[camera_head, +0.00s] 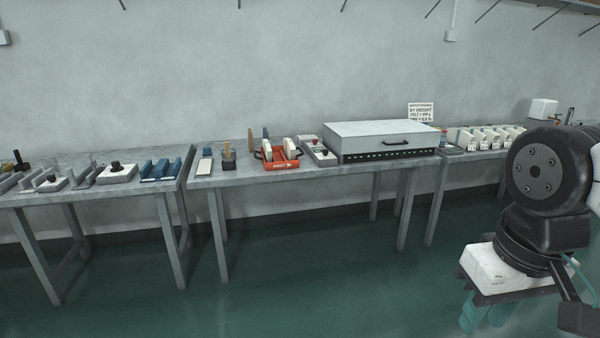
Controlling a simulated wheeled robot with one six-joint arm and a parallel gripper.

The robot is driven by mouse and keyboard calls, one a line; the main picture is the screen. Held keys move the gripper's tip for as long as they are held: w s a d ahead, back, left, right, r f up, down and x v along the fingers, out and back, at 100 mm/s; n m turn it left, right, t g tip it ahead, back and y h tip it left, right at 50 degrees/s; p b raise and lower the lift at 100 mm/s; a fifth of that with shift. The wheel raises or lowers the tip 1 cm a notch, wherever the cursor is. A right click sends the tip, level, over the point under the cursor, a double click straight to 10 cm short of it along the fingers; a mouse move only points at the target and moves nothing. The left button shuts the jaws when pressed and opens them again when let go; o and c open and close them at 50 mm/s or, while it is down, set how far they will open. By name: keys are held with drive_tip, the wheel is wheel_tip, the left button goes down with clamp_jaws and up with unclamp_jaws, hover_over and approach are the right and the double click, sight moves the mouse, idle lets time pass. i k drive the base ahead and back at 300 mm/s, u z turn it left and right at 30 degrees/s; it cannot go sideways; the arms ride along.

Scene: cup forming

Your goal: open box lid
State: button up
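A wide, low box with a pale grey lid (375,130) stands at the right end of the middle table. Its lid lies flat and looks closed. A black handle (395,143) is on the front edge of the lid, above a dark front strip (390,154) with small light marks. My gripper (485,313) hangs at the lower right, in front of the tables and well apart from the box. Its teal fingers point down over the green floor, partly below the white gripper body. I see nothing held, and the gap between the fingers is unclear.
The middle table (235,180) also bears a red tray (281,163), a grey tray with small parts (318,152) and small tools. Other tables with equipment stand left and right. A sign (420,112) stands behind the box. The floor (310,270) in front is clear.

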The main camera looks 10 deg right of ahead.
sight(381, 136)
drive_tip(key=i, duration=2.25)
drive_tip(key=z, duration=2.05)
drive_tip(key=i, duration=1.3)
drive_tip(key=u, duration=2.75)
